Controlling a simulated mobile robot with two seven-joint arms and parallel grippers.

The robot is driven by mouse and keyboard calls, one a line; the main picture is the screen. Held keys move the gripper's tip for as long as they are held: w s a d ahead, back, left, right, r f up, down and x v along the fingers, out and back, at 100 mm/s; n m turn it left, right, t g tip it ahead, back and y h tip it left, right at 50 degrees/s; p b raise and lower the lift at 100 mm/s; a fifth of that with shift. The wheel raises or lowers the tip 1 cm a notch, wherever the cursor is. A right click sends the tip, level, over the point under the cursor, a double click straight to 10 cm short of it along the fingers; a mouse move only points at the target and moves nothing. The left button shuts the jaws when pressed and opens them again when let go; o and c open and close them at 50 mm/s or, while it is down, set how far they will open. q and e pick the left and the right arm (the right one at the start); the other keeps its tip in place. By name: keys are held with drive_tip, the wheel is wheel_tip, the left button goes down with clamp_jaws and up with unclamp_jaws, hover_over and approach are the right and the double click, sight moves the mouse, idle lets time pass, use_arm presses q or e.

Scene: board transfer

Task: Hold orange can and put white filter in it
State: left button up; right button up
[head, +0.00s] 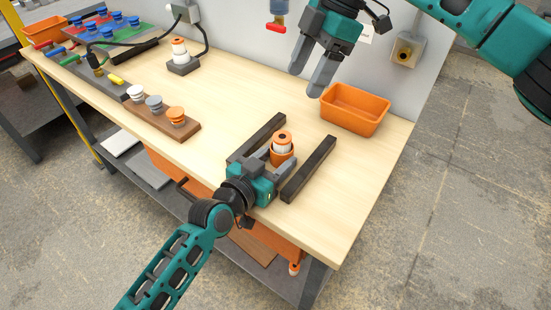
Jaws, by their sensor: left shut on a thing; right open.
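The orange can (282,159) stands on the wooden table between two dark bars. My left gripper (277,160) is shut on it from the front, one finger on each side. The white filter (283,146), with an orange ring-shaped top, stands upright at the can's mouth, its lower part hidden inside or behind the can's rim. I cannot tell how deep it sits. My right gripper (307,76) is open and empty, above the table behind the can, its fingers pointing down and apart from the filter.
Dark bars (309,168) flank the can. An empty orange bin (355,109) stands at the right. A brown board (150,117) holds white, grey and orange caps at the left. A white-and-orange cylinder (180,50) stands on a dark block. The table's middle is clear.

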use_arm(q)
drive_tip(key=o, duration=1.1)
